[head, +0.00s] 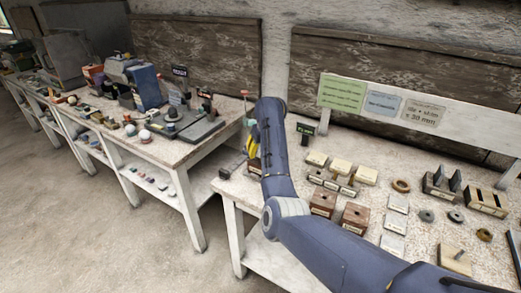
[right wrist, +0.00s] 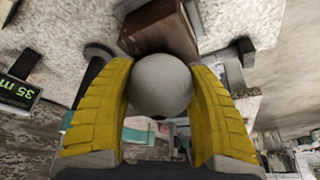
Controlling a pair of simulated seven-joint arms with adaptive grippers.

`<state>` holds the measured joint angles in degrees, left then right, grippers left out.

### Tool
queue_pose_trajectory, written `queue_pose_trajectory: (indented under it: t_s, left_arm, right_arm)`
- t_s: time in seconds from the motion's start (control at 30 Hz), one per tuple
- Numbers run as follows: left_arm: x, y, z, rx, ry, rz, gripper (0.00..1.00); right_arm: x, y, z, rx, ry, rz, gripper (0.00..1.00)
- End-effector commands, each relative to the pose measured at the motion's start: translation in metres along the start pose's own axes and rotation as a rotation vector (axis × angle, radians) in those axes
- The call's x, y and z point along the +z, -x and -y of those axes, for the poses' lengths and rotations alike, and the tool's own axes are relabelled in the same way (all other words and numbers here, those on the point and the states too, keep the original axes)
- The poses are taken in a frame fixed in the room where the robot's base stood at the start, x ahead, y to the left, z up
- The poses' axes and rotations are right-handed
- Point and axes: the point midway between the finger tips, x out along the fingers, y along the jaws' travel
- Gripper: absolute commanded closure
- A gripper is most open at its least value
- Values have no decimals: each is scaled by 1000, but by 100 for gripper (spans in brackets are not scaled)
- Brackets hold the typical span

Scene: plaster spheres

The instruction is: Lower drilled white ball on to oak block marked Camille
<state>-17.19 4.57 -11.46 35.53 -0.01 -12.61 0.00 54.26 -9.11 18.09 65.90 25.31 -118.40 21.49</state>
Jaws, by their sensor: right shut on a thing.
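A white ball (right wrist: 160,85) sits between the two yellow fingers of my right gripper (right wrist: 161,75), which is shut on it. In the right wrist view, a dark brown block (right wrist: 162,28) lies just beyond the ball; whether they touch, I cannot tell. In the head view my right gripper (head: 251,140) is partly hidden behind my blue arm, at the table's left end, and the ball cannot be made out. A brown block (head: 254,167) shows below the fingers. Two more brown blocks (head: 323,202) (head: 355,218) carry labels too small to read. My left gripper is not in view.
Pale blocks (head: 340,167), rings (head: 401,185) and white cards (head: 394,223) stand on the table to the right. A small dark sign (head: 305,130) stands behind my arm. A gap separates this table from the crowded bench (head: 150,150) at left.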

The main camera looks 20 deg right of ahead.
Motion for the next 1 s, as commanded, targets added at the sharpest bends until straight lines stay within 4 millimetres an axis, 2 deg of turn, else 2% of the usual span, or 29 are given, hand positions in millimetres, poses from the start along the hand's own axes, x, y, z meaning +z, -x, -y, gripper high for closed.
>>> queue_pose_trajectory:
  t_s: [0.6, 0.63, 0.87, 1.0]
  left_arm:
    - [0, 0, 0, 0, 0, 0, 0]
    - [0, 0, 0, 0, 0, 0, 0]
    - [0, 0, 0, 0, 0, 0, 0]
    - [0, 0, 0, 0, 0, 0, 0]
  right_arm:
    - [5, -12, 0, 0, 0, 0, 82]
    - [5, -12, 0, 0, 0, 0, 44]
    - [5, -12, 0, 0, 0, 0, 18]
    - [5, -12, 0, 0, 0, 0, 18]
